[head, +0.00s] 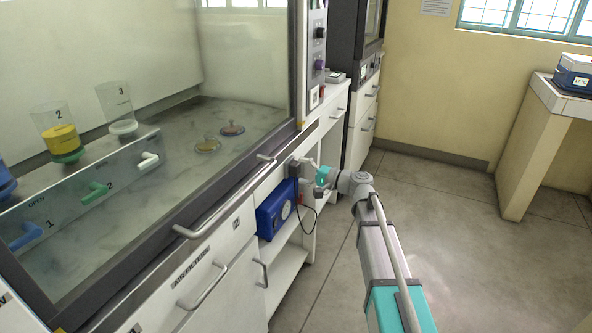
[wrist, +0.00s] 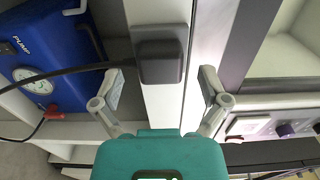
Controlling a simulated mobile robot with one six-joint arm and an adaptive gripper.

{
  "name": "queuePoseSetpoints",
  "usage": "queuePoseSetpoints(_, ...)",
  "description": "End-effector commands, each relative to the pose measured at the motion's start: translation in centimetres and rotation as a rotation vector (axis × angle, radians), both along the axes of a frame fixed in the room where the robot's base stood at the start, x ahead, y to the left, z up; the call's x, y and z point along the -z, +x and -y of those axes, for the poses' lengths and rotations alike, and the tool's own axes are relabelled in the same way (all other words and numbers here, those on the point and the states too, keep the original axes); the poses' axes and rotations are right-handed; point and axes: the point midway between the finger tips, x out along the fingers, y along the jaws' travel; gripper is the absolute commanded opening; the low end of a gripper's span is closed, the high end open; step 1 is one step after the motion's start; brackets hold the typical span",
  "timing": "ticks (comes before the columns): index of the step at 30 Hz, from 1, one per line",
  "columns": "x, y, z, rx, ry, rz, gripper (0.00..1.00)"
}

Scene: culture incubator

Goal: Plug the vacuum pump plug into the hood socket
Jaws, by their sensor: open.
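The vacuum pump plug (wrist: 160,62) is a dark grey block with a black cable running off to the left. It sits against a grey socket plate (wrist: 162,32) on the white front of the hood bench; its prongs are hidden. In the head view the dark plug and socket (head: 294,169) are small, on the bench front above the pump. My gripper (wrist: 162,86) is open and empty, with one finger on each side of the plug and visible gaps between. It also shows in the head view (head: 311,170), close in front of the socket.
The blue vacuum pump (wrist: 58,62) with its round gauge stands on the shelf beside the socket; it also shows in the head view (head: 277,208). A drawer handle (head: 205,215) and a hood rail stick out nearby. The floor (head: 470,235) to the right is clear.

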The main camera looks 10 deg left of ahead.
Motion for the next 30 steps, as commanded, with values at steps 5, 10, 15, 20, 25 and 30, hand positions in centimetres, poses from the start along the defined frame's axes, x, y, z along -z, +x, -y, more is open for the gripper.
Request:
queuePoseSetpoints(5, 0.0, 0.4, -1.04, 0.0, 0.0, 0.0, 0.94)
queuePoseSetpoints(10, 0.0, 0.49, -1.33, 0.0, 0.0, 0.0, 0.94)
queuePoseSetpoints(15, 0.0, 0.49, -1.33, 0.0, 0.0, 0.0, 0.94)
queuePoseSetpoints(20, 0.0, 0.5, -1.31, 0.001, 0.0, 0.0, 0.94)
queuePoseSetpoints(25, 0.0, 0.49, -1.3, 0.001, 0.0, 0.0, 0.94)
queuePoseSetpoints(30, -0.03, 0.49, -1.3, 0.001, 0.0, 0.0, 0.94)
